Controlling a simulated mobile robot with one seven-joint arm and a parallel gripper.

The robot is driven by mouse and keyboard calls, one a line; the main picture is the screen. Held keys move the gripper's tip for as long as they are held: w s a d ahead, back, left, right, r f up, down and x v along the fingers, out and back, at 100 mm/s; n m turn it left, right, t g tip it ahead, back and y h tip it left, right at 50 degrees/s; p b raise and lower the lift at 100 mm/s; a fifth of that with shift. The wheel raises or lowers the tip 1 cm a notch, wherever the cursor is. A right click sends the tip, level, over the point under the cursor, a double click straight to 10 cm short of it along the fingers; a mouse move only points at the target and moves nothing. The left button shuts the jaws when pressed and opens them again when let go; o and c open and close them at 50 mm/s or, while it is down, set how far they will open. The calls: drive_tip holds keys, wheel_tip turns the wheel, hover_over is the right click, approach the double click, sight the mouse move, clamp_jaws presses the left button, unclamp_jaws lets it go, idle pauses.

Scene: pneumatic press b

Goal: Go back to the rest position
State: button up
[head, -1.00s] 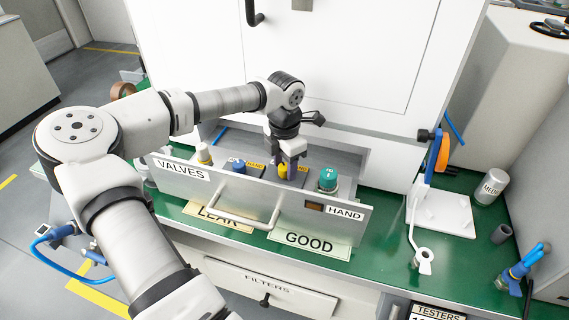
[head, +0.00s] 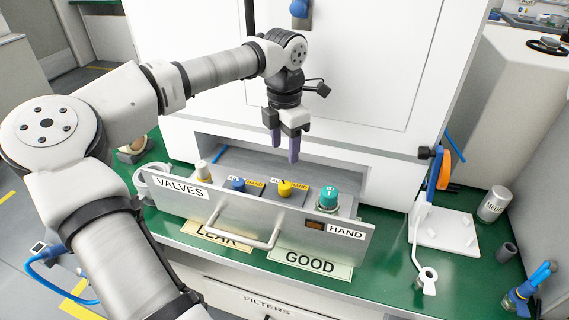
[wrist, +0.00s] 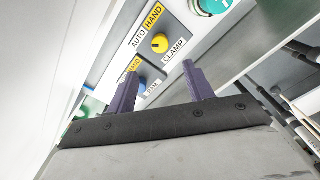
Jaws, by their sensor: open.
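My gripper (head: 285,148) hangs above the back edge of the open valves drawer, fingers pointing down, open and empty. In the wrist view its two purple fingers (wrist: 157,88) stand apart with nothing between them. Below it, on the panel in the drawer (head: 192,192), are a yellow knob (head: 285,188), a blue knob (head: 238,184), a teal knob (head: 328,196) and a whitish knob (head: 203,170). The wrist view shows the yellow knob (wrist: 160,43) labelled CLAMP, with the blue knob partly hidden behind the left finger. The gripper touches none of them.
The drawer's handle (head: 242,230) juts out in front. LEAK (head: 217,233) and GOOD (head: 309,262) plates lie on the green bench. A blue-and-orange stand (head: 437,178) and a grey can (head: 494,204) are at the right. The white press front (head: 375,65) rises behind my gripper.

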wheel_tip(320, 180, up, 2)
idle(0.4)
